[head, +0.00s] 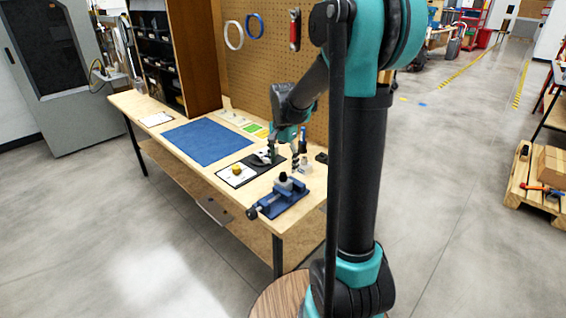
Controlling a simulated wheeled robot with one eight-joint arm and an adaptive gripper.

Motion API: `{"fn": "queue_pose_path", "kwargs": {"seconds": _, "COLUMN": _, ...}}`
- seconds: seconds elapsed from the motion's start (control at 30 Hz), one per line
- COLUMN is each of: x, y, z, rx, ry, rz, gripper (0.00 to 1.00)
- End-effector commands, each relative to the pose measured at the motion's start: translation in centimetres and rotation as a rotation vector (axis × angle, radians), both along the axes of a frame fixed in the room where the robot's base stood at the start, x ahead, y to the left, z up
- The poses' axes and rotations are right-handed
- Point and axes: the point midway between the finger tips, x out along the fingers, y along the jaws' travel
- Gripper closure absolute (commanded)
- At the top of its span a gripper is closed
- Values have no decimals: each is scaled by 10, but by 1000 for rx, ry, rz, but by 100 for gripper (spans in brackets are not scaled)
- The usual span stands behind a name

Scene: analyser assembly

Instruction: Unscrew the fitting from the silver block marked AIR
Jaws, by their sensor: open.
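A blue vise (270,208) sits at the front right of the workbench. A small pale block (286,186) stands in its jaws with a dark round piece (283,177) on top. The AIR marking is too small to read, so I cannot tell whether this is the block and its fitting. My gripper (284,165) points down over the bench, behind the vise and at the right end of a black mat (262,174). It is open.
A white card (228,179) with a yellow round piece (237,169) lies left of the vise. A large blue mat (207,142) lies flat and clear mid-bench. A small white bottle (305,164) stands right of my gripper. A pegboard (262,75) rises behind.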

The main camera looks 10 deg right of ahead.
Motion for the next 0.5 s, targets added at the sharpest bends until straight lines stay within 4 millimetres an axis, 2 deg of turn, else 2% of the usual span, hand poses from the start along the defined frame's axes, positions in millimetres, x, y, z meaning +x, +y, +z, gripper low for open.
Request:
{"fn": "queue_pose_path", "kwargs": {"seconds": 0.03, "x": 0, "y": 0, "z": 1, "rx": 0, "ry": 0, "rz": -7, "gripper": 36}}
{"fn": "queue_pose_path", "kwargs": {"seconds": 0.17, "x": 2, "y": 0, "z": 17, "rx": 0, "ry": 0, "rz": -114, "gripper": 51}}
{"fn": "queue_pose_path", "kwargs": {"seconds": 0.5, "x": 2, "y": 0, "z": 101, "rx": 0, "ry": 0, "rz": -720, "gripper": 51}}
